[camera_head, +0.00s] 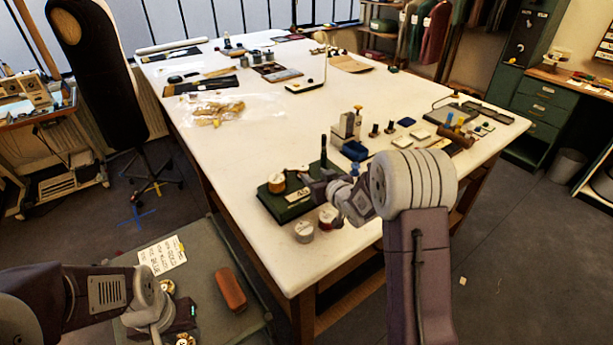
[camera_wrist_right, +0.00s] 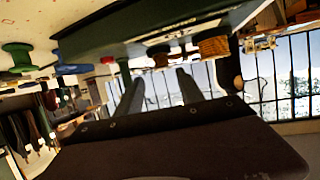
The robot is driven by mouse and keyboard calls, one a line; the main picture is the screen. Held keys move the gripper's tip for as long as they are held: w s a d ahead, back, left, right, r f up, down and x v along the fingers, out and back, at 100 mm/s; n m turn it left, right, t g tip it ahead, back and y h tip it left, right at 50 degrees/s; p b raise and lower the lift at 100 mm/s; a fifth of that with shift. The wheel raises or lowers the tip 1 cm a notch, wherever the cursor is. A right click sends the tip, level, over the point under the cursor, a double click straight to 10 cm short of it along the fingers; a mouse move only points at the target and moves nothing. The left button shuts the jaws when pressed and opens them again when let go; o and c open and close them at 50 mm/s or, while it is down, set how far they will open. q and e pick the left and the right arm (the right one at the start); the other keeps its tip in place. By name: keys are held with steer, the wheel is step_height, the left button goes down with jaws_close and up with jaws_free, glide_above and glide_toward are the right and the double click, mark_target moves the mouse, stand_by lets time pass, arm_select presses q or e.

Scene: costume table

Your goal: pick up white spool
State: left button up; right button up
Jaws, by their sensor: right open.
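Two pale round spool-like pieces stand by the table's near edge, one (camera_head: 304,231) in front of the green block and one (camera_head: 327,216) to its right, partly behind my right arm. I cannot tell for sure which is the white spool. The green block (camera_head: 292,205) carries a tan wound spool (camera_head: 277,183), which also shows in the right wrist view (camera_wrist_right: 213,46). My right gripper (camera_wrist_right: 158,82) is open, its fingers apart with nothing between them, close to the block.
A dark upright post (camera_head: 323,152) rises behind the block. A blue tray (camera_head: 354,150) and several small items stand behind my right arm. A plastic bag (camera_head: 215,108) lies farther back. The white table (camera_head: 230,165) is clear left of the block. An orange case (camera_head: 230,289) lies below.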

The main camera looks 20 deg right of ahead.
mark_target(304, 168)
steer(key=w, duration=0.1)
steer(key=w+a, duration=0.1)
steer(key=w+f, duration=0.1)
steer(key=shift+w+a+p, duration=0.1)
steer(key=shift+a+p, duration=0.25)
steer(key=shift+w+d+f, duration=0.1)
steer(key=shift+w+d, duration=0.1)
steer(key=shift+w, duration=0.15)
steer(key=p+x, duration=0.1)
steer(key=x, duration=0.3)
steer(key=shift+d, duration=0.1)
steer(key=shift+w+f, duration=0.1)
steer(key=shift+w, duration=0.35)
steer(key=shift+s, duration=0.15)
steer(key=c, duration=0.4)
jaws_close()
arm_select(q)
steer(key=r, duration=0.1)
steer(key=r+p, duration=0.1)
steer(key=shift+a+r, duration=0.3)
arm_select(e)
step_height(304, 168, up, 10)
steer(key=shift+r, duration=0.1)
